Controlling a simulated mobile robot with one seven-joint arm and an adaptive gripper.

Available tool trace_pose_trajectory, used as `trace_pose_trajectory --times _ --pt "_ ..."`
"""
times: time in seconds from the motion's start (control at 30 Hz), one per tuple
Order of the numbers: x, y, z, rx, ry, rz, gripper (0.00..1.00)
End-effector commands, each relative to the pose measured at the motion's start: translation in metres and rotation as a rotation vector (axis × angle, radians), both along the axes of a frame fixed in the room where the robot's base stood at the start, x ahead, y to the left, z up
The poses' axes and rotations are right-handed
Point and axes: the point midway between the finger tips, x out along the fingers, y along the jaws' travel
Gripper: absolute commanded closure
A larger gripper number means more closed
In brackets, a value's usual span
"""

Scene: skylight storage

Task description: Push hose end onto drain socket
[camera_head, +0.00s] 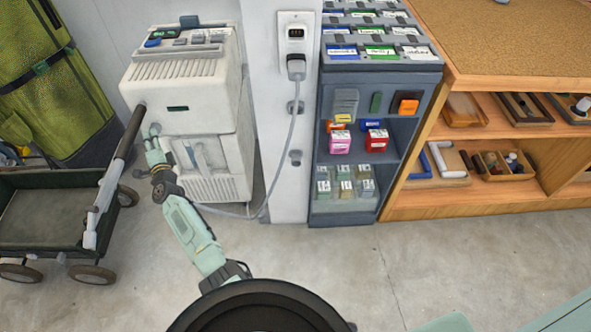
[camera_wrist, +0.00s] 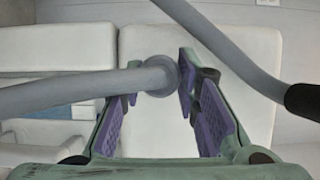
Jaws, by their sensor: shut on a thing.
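In the wrist view a thick grey hose (camera_wrist: 70,92) comes in from the left and ends at a round grey collar (camera_wrist: 161,76) near the fingertips. I take this for the hose end; whether a drain socket lies behind it is hidden. My gripper (camera_wrist: 158,85), with purple pads, is shut on the hose end. In the head view my gripper (camera_head: 156,152) is at the left front of a white appliance (camera_head: 186,110), low on its body. The hose and socket are not clear there.
A wagon (camera_head: 40,215) stands at left; its handle (camera_head: 112,180), dark at the top, rises close beside my gripper. A cord (camera_head: 288,130) runs from a wall outlet down toward the floor. A grey cabinet (camera_head: 367,205) and wooden shelf (camera_head: 480,205) stand right; the floor in front is clear.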

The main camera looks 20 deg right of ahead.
Motion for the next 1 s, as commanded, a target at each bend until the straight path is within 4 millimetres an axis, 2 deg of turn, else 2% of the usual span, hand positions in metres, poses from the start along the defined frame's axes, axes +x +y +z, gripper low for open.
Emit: trace_pose_trajectory --times 0.17,0.2,0.53,1.0 --pt "0.0001 -0.0002 0.0004 0.000 0.000 0.000 1.00" --pt "0.0001 -0.0002 0.0004 0.000 0.000 0.000 0.70" --pt "-0.0001 -0.0002 0.0003 0.000 0.000 0.000 0.48" --pt "-0.0002 -0.0001 0.0000 0.000 0.000 0.000 0.48"
